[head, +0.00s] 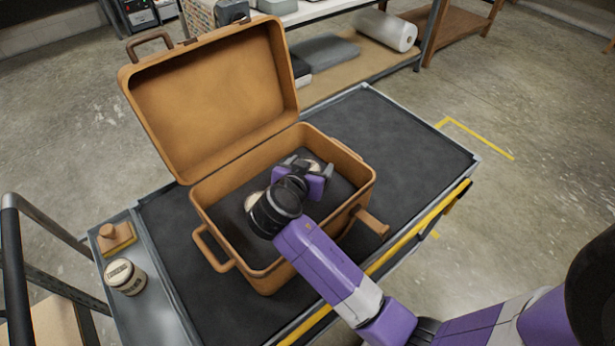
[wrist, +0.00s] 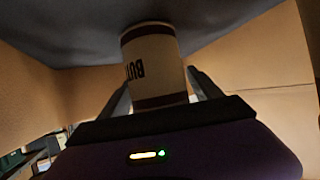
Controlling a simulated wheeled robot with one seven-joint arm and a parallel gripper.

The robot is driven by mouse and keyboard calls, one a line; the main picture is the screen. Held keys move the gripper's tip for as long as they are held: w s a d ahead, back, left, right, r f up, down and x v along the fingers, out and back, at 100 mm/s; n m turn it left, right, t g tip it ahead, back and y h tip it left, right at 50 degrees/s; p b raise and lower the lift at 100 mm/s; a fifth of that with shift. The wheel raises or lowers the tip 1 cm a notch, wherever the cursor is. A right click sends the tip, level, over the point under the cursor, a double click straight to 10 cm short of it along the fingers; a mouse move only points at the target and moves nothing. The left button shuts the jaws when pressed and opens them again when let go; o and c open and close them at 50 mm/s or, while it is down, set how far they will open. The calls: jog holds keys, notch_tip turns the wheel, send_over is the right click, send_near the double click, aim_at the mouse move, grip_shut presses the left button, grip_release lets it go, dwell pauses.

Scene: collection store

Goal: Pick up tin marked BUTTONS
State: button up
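The tin marked BUTTONS (wrist: 152,68) is pale with dark red bands. It shows in the wrist view with the letters "BUT" upside down, and its far end is against the dark floor of the case. My gripper (wrist: 158,80) has one finger on each side of it, with a slim gap visible at the right finger. In the head view my gripper (head: 308,176) is down inside the open brown suitcase (head: 325,234), mostly covering a pale-topped tin (head: 313,164). Its label cannot be read there.
Another pale tin (head: 252,199) is in the case, partly behind my wrist. The raised lid (head: 215,95) stands at the back left. The dark cart top (head: 400,130) is clear at right.

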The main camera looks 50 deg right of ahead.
jog(key=c, duration=1.4)
grip_shut()
jog(key=shift+r, duration=0.15)
